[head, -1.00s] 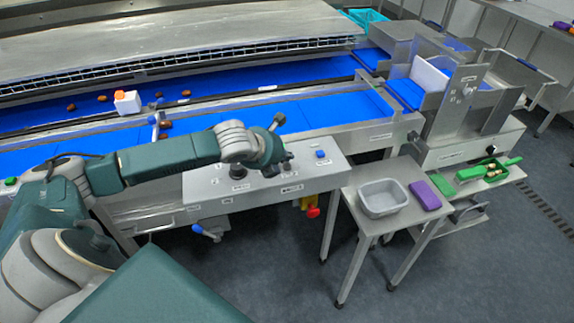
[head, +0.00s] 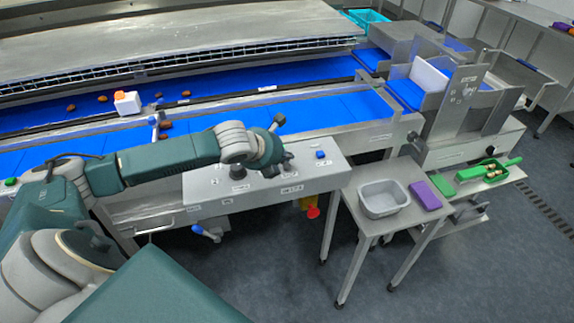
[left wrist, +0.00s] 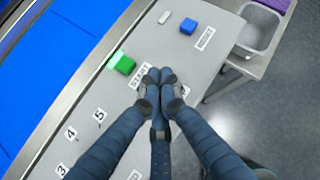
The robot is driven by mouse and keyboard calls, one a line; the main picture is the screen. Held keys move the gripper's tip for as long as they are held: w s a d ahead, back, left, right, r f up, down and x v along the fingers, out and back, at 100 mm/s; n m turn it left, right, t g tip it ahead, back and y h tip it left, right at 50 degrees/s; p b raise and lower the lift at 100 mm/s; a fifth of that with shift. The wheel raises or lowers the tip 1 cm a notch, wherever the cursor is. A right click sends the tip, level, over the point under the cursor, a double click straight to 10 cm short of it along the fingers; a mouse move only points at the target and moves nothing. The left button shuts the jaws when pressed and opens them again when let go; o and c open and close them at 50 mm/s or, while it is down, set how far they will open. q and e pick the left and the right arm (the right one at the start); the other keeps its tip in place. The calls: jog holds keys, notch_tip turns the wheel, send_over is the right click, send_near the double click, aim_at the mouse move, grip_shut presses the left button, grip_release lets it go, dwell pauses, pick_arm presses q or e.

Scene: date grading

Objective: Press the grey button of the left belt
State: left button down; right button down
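The control panel (head: 210,187) is a pale metal box in front of the blue belts. My left gripper (head: 286,163) is over the panel in the head view. In the left wrist view its fingers (left wrist: 159,73) are together at the tips, with nothing seen between them, just by the START label (left wrist: 139,76). A green button (left wrist: 126,65) is left of the tips. A blue button (left wrist: 188,26) is farther off; it also shows in the head view (head: 320,154). I cannot make out a grey button; the fingers hide part of the panel. My right gripper is not in view.
A red emergency knob (head: 313,212) is under the panel's front. A small table to the right holds a grey tub (head: 383,198) and a purple block (head: 425,195). Brown dates and a white block with an orange top (head: 127,101) are on the belts.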

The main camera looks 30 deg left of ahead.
pick_arm(q)
jog(key=shift+f, duration=0.2)
jog(key=shift+f, duration=0.25)
jog(key=shift+f, duration=0.5)
dwell(0.7)
jog(key=shift+r+p, duration=0.95)
jog(key=shift+p, duration=0.45)
